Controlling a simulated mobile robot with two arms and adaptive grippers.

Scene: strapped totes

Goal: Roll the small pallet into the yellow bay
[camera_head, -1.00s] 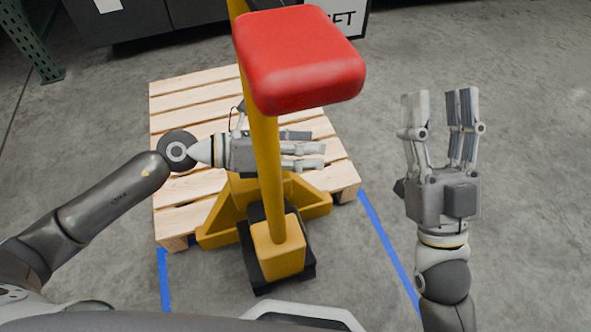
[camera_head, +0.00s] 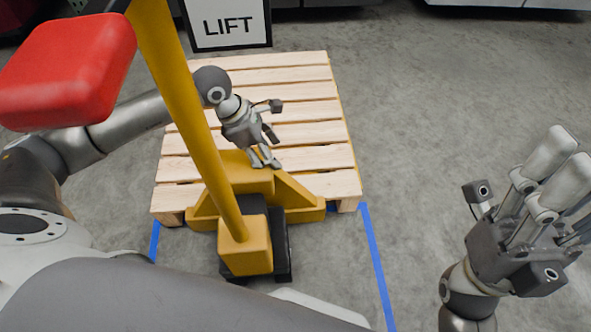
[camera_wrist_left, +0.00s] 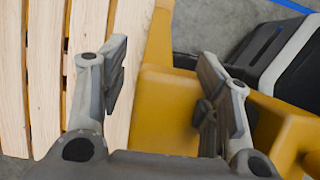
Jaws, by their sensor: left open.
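The small pallet (camera_head: 335,135) of pale wooden slats lies flat on the floor, with a yellow pallet jack (camera_head: 290,190) at its near edge. The jack's yellow post (camera_head: 180,90) rises toward me, with a red padded top (camera_head: 65,70) at upper left. My left gripper (camera_head: 268,145) is open above the pallet's near part, close behind the jack's yellow frame. In the left wrist view its fingers (camera_wrist_left: 160,85) are apart, with yellow frame (camera_wrist_left: 165,105) visible between them; contact is unclear. My right gripper (camera_head: 555,200) is empty at right, its opening unclear. No yellow bay marking is visible.
Blue floor tape (camera_head: 375,265) runs on both sides of the jack, near the pallet's front corners. A white LIFT sign (camera_head: 228,25) stands just beyond the pallet. Dark equipment lines the back. Grey floor right of the pallet is clear.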

